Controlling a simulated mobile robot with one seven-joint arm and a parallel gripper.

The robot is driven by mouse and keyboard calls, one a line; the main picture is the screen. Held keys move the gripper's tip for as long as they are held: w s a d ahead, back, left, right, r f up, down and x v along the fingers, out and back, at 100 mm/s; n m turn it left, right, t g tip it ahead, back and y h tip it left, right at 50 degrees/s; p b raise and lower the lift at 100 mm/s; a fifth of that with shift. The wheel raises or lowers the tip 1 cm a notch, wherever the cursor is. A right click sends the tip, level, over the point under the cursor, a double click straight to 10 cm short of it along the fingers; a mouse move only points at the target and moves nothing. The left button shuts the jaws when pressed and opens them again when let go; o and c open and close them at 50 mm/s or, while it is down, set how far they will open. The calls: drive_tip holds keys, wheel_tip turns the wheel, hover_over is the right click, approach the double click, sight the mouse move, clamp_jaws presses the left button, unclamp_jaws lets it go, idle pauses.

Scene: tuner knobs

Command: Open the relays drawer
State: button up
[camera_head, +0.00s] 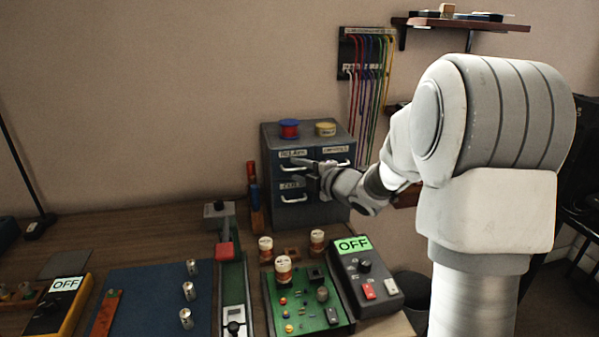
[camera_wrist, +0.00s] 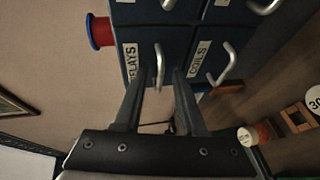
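The grey-blue drawer cabinet (camera_head: 270,180) stands at the back of the bench. Its upper left drawer, labelled RELAYS (camera_head: 293,153), looks shut; its metal handle shows in the wrist view (camera_wrist: 159,66). My gripper (camera_head: 314,169) is in front of the cabinet's left drawers. In the wrist view my gripper (camera_wrist: 160,76) is open, with its two fingers apart and the relays handle appearing between their tips. A gap shows on both sides of the handle. I cannot tell how deep the fingertips reach around it.
The COILS drawer (camera_wrist: 199,58) is beside the relays drawer in the wrist view. A red-and-blue spool (camera_head: 289,129) and a yellow spool (camera_head: 325,128) stand on the cabinet. A green circuit board (camera_head: 272,310) and a grey OFF box (camera_head: 377,275) occupy the bench in front.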

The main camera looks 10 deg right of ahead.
clamp_jaws()
idle(1.4)
